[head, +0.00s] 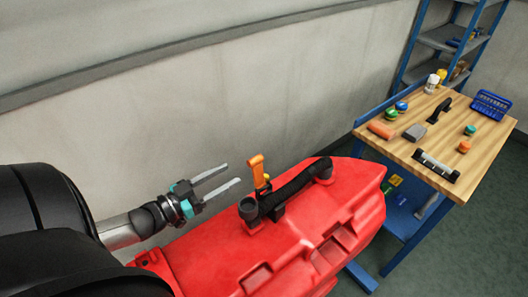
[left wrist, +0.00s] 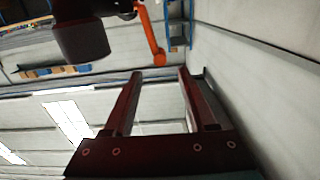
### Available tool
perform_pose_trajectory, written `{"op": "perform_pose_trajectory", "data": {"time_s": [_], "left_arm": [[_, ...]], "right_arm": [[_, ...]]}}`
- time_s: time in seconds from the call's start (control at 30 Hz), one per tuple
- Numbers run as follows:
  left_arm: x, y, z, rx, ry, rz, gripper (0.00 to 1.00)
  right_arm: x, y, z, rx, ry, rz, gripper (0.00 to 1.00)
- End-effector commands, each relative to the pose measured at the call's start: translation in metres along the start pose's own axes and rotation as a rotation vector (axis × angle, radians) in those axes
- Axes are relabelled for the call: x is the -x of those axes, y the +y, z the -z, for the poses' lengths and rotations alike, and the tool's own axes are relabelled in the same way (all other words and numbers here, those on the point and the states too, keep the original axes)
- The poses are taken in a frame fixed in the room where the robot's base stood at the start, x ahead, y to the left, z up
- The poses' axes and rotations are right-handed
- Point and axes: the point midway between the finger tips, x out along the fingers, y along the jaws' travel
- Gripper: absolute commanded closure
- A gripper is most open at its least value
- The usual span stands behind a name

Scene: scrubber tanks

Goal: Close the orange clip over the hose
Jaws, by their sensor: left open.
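The orange clip (head: 256,169) stands up from the top of the red tank (head: 225,255), raised and apart from the hose. The black hose (head: 295,187) runs along the tank top to the right, with a round black end or cap (head: 248,208) beside the clip. My left gripper (head: 233,174) is open and empty, just left of the clip, its fingers pointing toward it. In the left wrist view, the clip (left wrist: 150,35) hangs beyond the open fingers (left wrist: 158,75), beside a dark round part (left wrist: 80,40). My right gripper is not in view.
A wooden workbench (head: 480,150) with a blue frame stands at the right, carrying several small tools and bottles. A blue shelf (head: 440,38) stands behind it. A pale wall (head: 200,110) runs close behind the tank.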

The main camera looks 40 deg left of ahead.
Motion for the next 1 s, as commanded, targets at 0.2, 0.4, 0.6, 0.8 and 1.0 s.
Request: {"op": "perform_pose_trajectory", "data": {"time_s": [0.2, 0.4, 0.6, 0.8, 1.0], "left_arm": [[-0.033, 0.000, 0.001, -0.001, 0.003, 0.000, 0.43], [-0.061, 0.000, 0.001, 0.000, 0.004, 0.000, 0.43], [-0.088, 0.000, 0.001, -0.001, 0.002, 0.000, 0.43], [-0.112, 0.000, 0.000, 0.000, 0.002, 0.001, 0.43], [-0.125, 0.000, 0.000, 0.000, 0.000, 0.000, 0.43]], "right_arm": [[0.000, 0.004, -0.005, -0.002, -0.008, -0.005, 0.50], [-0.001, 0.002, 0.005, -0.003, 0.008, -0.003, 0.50], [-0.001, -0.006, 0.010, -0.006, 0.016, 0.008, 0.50], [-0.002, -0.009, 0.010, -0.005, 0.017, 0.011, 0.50], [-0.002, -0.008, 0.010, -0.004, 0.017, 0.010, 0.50]]}}
